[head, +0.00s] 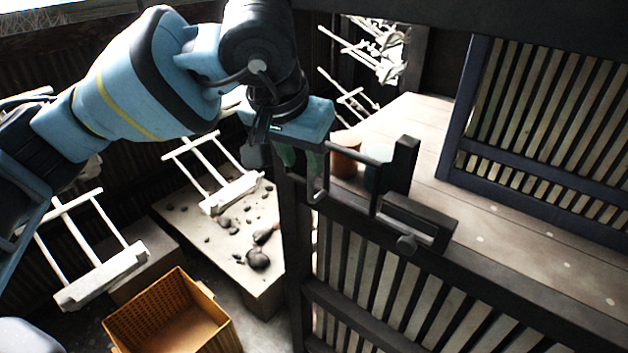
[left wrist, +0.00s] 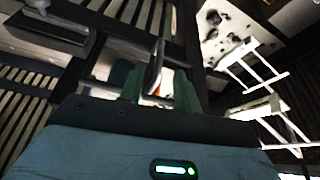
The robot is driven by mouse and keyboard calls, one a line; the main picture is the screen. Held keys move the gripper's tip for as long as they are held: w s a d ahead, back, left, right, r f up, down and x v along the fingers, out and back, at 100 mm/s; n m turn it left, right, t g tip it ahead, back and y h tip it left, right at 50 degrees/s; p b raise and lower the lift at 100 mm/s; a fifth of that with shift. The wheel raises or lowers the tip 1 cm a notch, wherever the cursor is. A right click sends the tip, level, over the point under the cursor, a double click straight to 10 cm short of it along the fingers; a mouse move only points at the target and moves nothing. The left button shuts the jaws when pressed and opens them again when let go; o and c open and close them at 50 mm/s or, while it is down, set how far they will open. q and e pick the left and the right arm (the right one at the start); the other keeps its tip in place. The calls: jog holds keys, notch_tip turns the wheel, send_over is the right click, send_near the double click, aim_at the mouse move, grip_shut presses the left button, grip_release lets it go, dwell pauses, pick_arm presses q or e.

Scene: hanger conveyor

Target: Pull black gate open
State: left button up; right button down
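The black gate (head: 390,262) has a dark frame with pale slats and stands at the lower right of the head view. A dark bar handle (head: 320,190) and a block-shaped latch (head: 408,222) are on its top rail. My left gripper (head: 300,165) is at the gate's upper left corner, beside the handle. In the left wrist view its two green fingers (left wrist: 158,90) are spread apart, and the grey handle (left wrist: 156,64) shows between them. I cannot tell whether either finger touches it. My right gripper is in neither view.
A yellow crate (head: 172,318) stands on the floor at lower left. White racks (head: 95,262) and a pale board with dark stones (head: 232,232) lie left of the gate. A bluish slatted panel (head: 545,125) and wooden surface (head: 490,232) are at right.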

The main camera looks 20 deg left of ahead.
aim_at(309, 178)
pick_arm(q)
jog(key=x, duration=0.7)
jog(key=shift+w+f, duration=0.1)
jog(key=shift+f, duration=0.15)
grip_shut()
